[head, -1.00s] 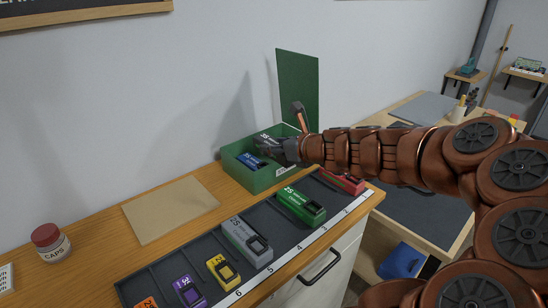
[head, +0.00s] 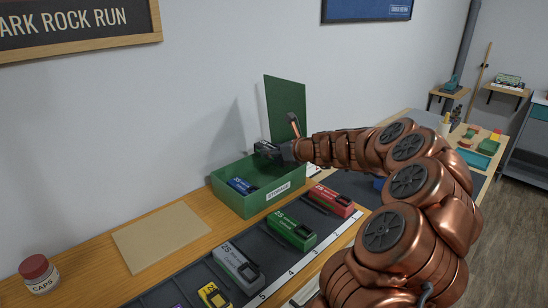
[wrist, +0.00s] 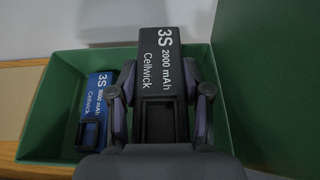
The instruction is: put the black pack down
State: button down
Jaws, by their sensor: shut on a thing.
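The black pack (wrist: 159,58), marked 3S 2000 mAh Cellwick, is between the fingers of my gripper (wrist: 161,92) in the wrist view. My gripper is shut on it. In the head view, the black pack (head: 266,149) shows small and dark at my gripper (head: 276,152), above the open green storage box (head: 273,200). The wrist view shows the green box wall (wrist: 60,68) around and below it. A blue pack (wrist: 95,108) lies in the box, to the left of the black pack and apart from it. My gripper hides part of the box floor.
The box lid (head: 285,108) stands open behind. A dark numbered tray in front holds red (head: 332,200), green (head: 291,230), grey (head: 237,266) and yellow (head: 213,295) packs. A tan mat (head: 160,236) lies bare at left, near a caps jar (head: 38,273).

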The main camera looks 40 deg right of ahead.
aim_at(274, 159)
jog(key=shift+w+d, duration=0.4)
jog(key=shift+w, duration=0.05)
jog(key=shift+f, duration=1.75)
jog(key=shift+f, duration=0.6)
jog(key=c, duration=0.5)
grip_release()
jog(key=shift+r, duration=0.15)
jog(key=shift+r, duration=0.25)
jog(key=shift+s+d+r, duration=0.1)
jog(key=shift+s+r, duration=0.15)
jog(key=shift+r, duration=0.05)
jog(key=b+v, duration=0.1)
jog(key=v, duration=1)
jog(key=shift+s, duration=0.3)
